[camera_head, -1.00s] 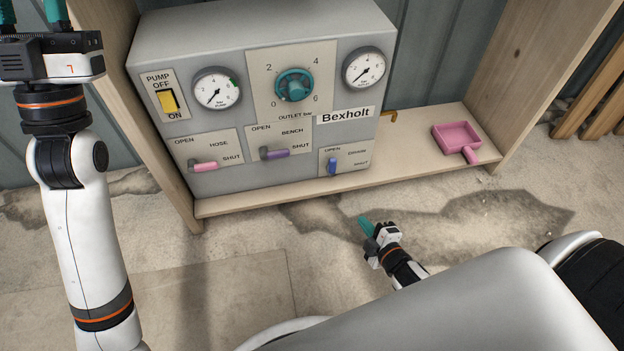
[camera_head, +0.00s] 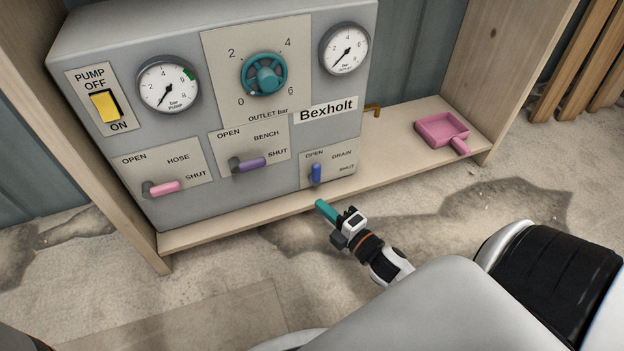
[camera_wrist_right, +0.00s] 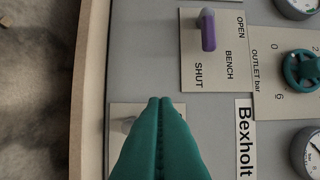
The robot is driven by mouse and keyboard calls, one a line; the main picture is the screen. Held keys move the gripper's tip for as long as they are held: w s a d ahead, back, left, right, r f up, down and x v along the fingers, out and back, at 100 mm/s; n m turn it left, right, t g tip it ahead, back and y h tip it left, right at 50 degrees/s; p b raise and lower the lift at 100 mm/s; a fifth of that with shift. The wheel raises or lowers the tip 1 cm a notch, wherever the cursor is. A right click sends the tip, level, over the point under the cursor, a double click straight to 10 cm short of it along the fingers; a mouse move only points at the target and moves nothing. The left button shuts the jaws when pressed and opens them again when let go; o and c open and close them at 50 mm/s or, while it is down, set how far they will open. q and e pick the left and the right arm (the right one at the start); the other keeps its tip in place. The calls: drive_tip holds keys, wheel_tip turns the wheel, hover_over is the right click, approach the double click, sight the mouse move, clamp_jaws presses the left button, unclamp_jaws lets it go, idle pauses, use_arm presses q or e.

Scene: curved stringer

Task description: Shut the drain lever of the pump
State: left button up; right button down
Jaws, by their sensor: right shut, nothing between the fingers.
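The grey pump (camera_head: 200,60) stands on the wooden shelf. Its blue drain lever (camera_head: 316,173) is at the lower right of the front, upright, its upper end near OPEN and SHUT to its lower right. My right gripper (camera_head: 320,206) is shut and empty, with teal fingers just below and in front of the drain lever in the head view. In the right wrist view its closed fingers (camera_wrist_right: 160,105) point at the pump and cover most of the drain plate (camera_wrist_right: 125,112); the blue lever is hidden there. My left gripper is out of view.
The pink hose lever (camera_head: 163,188) and purple bench lever (camera_head: 249,164) sit left of the drain lever, both lying sideways. The teal outlet wheel (camera_head: 264,74) and yellow pump switch (camera_head: 104,107) are above.

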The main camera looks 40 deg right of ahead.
sight(315, 173)
drive_tip(key=w+b, duration=0.1)
drive_tip(key=w, duration=0.2)
drive_tip(key=w+d+b, duration=0.1)
drive_tip(key=w, duration=0.2)
drive_tip(key=w+d+b, duration=0.1)
drive_tip(key=w, duration=0.2)
drive_tip(key=shift+w+f+b, duration=0.15)
drive_tip(key=shift+b, duration=0.15)
drive_tip(key=shift+d, duration=0.45)
drive_tip(key=shift+s, duration=0.2)
